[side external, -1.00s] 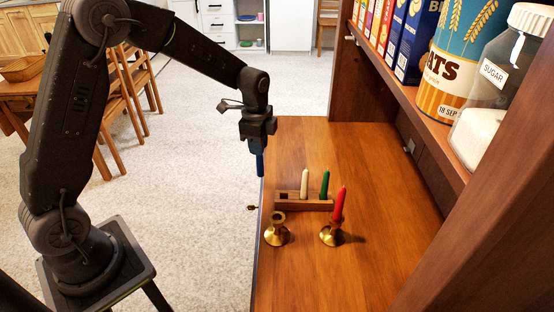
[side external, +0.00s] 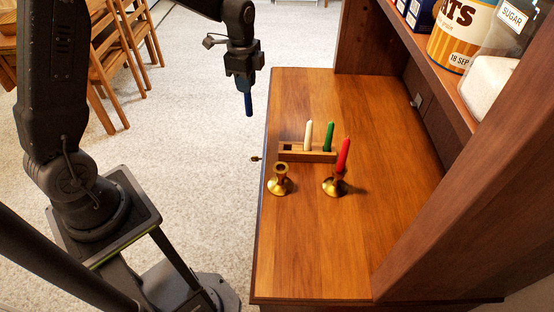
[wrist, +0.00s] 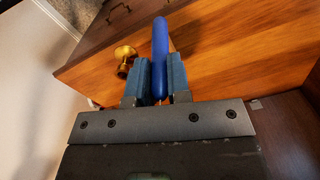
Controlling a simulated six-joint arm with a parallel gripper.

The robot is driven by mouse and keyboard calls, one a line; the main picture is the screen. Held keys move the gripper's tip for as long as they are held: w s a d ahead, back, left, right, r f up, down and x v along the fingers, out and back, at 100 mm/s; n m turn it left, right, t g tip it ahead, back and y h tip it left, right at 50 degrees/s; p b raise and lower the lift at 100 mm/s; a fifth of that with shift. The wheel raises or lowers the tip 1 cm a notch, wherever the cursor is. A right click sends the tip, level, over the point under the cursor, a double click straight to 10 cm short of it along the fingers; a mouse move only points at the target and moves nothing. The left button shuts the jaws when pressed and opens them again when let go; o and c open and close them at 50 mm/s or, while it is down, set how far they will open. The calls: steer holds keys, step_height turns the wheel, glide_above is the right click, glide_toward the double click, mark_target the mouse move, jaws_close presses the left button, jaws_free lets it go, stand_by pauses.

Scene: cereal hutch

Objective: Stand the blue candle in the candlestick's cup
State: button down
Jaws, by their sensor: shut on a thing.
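The blue candle (side external: 248,104) hangs upright below my gripper (side external: 244,86), which is shut on it. In the wrist view the blue candle (wrist: 160,45) shows between the two blue fingers of my gripper (wrist: 160,80). An empty brass candlestick (side external: 279,180) stands at the left of the wooden counter, its cup open upward. In the side view the candle is up and left of it, beside the counter's left edge, apart from it. A second brass candlestick (side external: 334,186) holds a red candle (side external: 343,155).
A wooden rack (side external: 290,153) behind the candlesticks holds a white candle (side external: 308,135) and a green candle (side external: 328,136). A shelf with a sugar jar (side external: 495,75) and an oats tin (side external: 462,35) overhangs the right. The counter (side external: 310,245) is clear in front.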

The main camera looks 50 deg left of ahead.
steer(key=s+d+r, duration=0.2)
steer(key=d, duration=0.6)
steer(key=s+d+r, duration=0.1)
steer(key=s+d, duration=0.1)
steer(key=d, duration=0.7)
step_height(320, 180, down, 6)
steer(key=shift+f, duration=0.15)
steer(key=shift+f, duration=1.45)
stand_by(0.5)
steer(key=c, duration=1)
jaws_free()
steer(key=shift+o, duration=0.5)
steer(key=shift+o, duration=1.1)
steer(key=shift+r, duration=0.1)
steer(key=shift+r, duration=2.4)
